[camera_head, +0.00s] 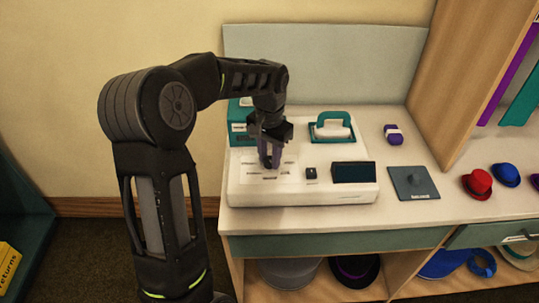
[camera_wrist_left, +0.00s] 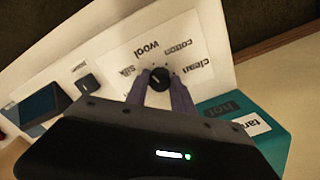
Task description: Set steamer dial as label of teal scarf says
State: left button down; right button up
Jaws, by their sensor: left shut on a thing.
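The steamer (camera_head: 300,190) is a white box on the counter with a dark display on its right. Which word the dial points to I cannot tell for sure. A teal cloth (camera_head: 521,97), perhaps the teal scarf, hangs at the upper right, partly cut off. No label on it can be read. My right gripper is out of view.
A teal box (camera_wrist_left: 270,135) marked "hot" stands beside the steamer. A small black knob (camera_head: 311,173) sits near the display (camera_head: 353,172). A teal-handled iron-like tool (camera_head: 332,127), a purple roll (camera_head: 393,134), a grey plate (camera_head: 413,184) and hats (camera_head: 477,184) lie to the right.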

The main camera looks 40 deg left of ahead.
aim_at(270, 160)
pick_arm(q)
jog(key=m+p, duration=0.1)
jog(key=m, duration=1.2)
jog(key=shift+p, duration=0.4)
jog(key=c, duration=1.1)
grip_release()
notch_tip(270, 160, up, 8)
jog(key=shift+f+b, duration=0.1)
jog(key=shift+b, duration=0.2)
jog(key=shift+d, duration=0.1)
